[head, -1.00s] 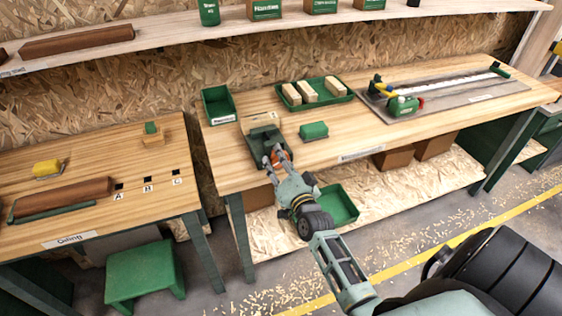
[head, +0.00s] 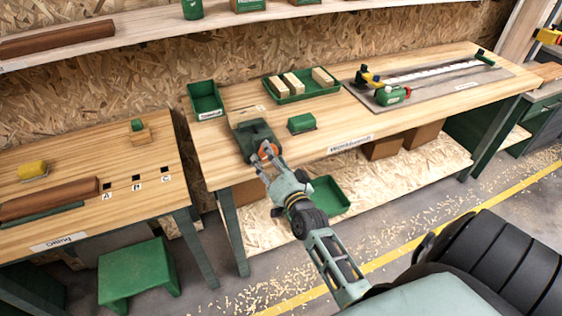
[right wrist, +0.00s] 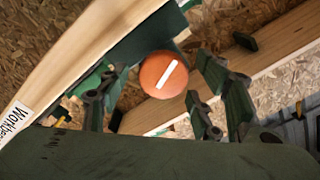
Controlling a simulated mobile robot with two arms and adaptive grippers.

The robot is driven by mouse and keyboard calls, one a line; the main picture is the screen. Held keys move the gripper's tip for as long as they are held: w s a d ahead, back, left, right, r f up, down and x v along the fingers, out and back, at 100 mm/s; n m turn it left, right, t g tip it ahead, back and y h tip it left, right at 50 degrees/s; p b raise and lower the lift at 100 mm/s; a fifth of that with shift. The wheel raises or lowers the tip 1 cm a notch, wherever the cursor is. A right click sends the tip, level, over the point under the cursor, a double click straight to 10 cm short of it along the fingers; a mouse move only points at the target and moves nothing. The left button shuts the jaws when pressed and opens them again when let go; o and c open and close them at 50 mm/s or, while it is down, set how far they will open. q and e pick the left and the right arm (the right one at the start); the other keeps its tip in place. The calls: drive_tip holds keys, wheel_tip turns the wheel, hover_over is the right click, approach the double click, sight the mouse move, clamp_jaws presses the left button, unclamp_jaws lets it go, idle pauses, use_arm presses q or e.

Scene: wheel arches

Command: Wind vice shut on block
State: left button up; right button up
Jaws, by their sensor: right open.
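The green vice (head: 257,136) sits at the front left edge of the middle workbench. Its round orange knob (head: 268,150) faces out over the edge; in the right wrist view the knob (right wrist: 163,75) carries a white stripe running diagonally. A pale wooden piece (head: 246,114) shows at the back of the vice; I cannot tell whether the jaws touch it. My right gripper (head: 266,160) is at the knob. In the right wrist view its fingers (right wrist: 165,100) are spread, one on each side of the knob, with visible gaps. My left gripper is not in view.
A small green box (head: 301,123) lies right of the vice. A green tray with several wooden blocks (head: 302,92) and an open green bin (head: 206,100) stand behind. A green stool (head: 139,272) stands on the floor at left.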

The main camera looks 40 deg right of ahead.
drive_tip(key=v, duration=1)
drive_tip(key=shift+d, duration=0.1)
